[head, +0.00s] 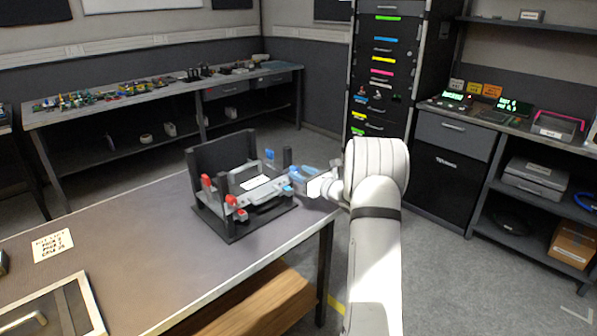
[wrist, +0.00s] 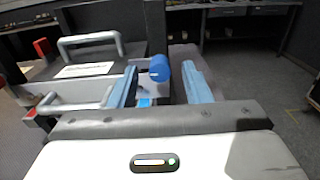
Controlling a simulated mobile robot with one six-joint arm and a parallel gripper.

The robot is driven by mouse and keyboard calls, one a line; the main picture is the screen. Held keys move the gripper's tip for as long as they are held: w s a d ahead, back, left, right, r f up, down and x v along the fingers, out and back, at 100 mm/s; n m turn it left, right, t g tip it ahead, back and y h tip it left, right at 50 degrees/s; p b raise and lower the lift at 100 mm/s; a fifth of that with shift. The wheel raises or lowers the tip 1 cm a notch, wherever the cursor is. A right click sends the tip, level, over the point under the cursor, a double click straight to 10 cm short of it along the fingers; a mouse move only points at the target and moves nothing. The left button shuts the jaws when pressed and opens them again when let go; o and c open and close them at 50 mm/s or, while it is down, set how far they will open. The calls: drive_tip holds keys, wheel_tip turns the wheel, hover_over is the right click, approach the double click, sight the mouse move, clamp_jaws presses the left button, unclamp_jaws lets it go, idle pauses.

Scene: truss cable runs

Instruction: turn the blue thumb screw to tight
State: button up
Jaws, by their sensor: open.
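The blue thumb screw (wrist: 159,68) shows in the wrist view as a short blue cylinder beside a dark post of the black fixture (head: 232,226). My gripper (wrist: 160,74) is open, with one blue finger to the left of the screw and the other to its right. There is a gap on the right side; contact on the left cannot be told. In the head view my gripper (head: 298,181) is at the fixture's right end, and the screw cannot be told apart from the blue fingers there. The screw's seat is mostly hidden.
The fixture carries a grey handle (wrist: 90,42), a white label (wrist: 84,70) and red knobs (head: 206,181) on its left. It stands near the right edge of the table (head: 130,235). A framed tray (head: 88,300) lies at the front left. The table's middle is clear.

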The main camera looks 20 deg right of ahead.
drive_tip(key=shift+x, duration=0.9)
drive_tip(key=shift+c, duration=0.4)
clamp_jaws()
